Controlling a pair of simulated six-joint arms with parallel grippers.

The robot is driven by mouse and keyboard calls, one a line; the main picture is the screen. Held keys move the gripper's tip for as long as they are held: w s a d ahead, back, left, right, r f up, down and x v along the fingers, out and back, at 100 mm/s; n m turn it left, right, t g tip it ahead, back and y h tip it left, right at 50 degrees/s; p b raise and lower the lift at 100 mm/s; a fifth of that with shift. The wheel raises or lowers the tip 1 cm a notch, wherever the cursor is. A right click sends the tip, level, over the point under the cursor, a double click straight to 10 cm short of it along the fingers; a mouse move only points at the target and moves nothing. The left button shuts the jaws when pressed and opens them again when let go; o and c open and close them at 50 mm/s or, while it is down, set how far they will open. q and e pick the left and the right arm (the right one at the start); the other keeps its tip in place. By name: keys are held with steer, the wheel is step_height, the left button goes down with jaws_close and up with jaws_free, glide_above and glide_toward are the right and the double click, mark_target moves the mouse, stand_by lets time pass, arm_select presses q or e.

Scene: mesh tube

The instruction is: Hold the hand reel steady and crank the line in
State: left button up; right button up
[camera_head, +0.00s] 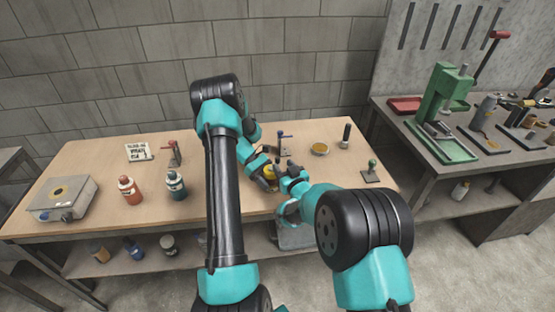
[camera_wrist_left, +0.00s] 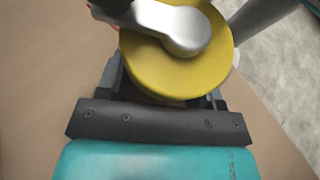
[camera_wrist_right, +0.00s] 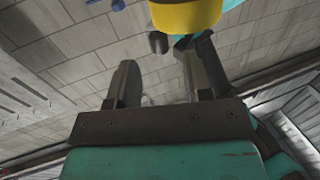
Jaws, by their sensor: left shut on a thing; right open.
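The hand reel (camera_head: 270,173) is small and yellow near the table's front edge, mostly hidden by my grippers. In the left wrist view its yellow disc (camera_wrist_left: 155,68) fills the top, with a grey crank arm (camera_wrist_left: 180,28) across its face. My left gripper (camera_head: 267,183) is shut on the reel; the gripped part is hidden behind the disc. My right gripper (camera_head: 284,175) is open and empty close beside the reel. In the right wrist view the yellow reel (camera_wrist_right: 185,14) is beyond the open fingers, apart from them. I cannot make out the line.
A blue-topped clamp (camera_head: 282,148), a yellowish dish (camera_head: 320,149) and a green-knobbed stand (camera_head: 371,172) are nearby. A red bottle (camera_head: 129,190), a dark bottle (camera_head: 175,185) and a grey box (camera_head: 62,198) stand at left. The table between the bottles and arm is clear.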

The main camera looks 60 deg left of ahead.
mark_target(279, 161)
steer(key=shift+w+a, duration=0.2)
steer(key=shift+a, duration=1.1)
steer(key=shift+w+a, duration=0.2)
steer(key=shift+a, duration=1.05)
steer(key=shift+c, duration=0.2)
jaws_close()
